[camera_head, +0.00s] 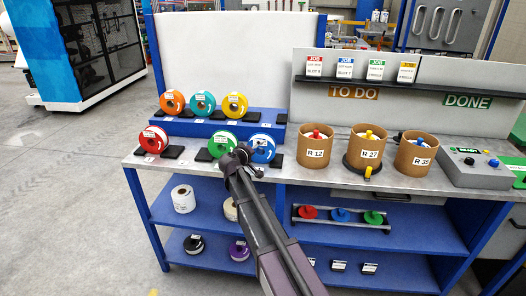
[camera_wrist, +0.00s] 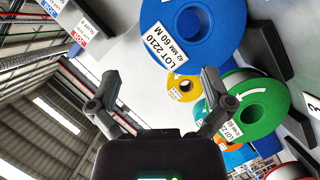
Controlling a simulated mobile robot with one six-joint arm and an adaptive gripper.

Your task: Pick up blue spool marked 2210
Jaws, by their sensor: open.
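The blue spool (camera_head: 262,148) stands upright on a black holder at the right end of the front row on the bench. In the wrist view the blue spool (camera_wrist: 196,28) is large at the top, and its white label reads LOT 2210, 42 MM, 60 M. My gripper (camera_head: 243,152) is in front of the spools, between the green spool and the blue spool, and hides part of both. In the wrist view my gripper (camera_wrist: 158,82) has its fingers spread apart with nothing between them. The blue spool lies beyond the fingertips.
The green spool (camera_head: 222,144) stands close on the left, with a red spool (camera_head: 153,140) farther left. Orange (camera_head: 172,102), teal (camera_head: 202,103) and yellow (camera_head: 235,105) spools stand on the raised step behind. Brown tubs (camera_head: 315,147) stand to the right. Bare bench lies between.

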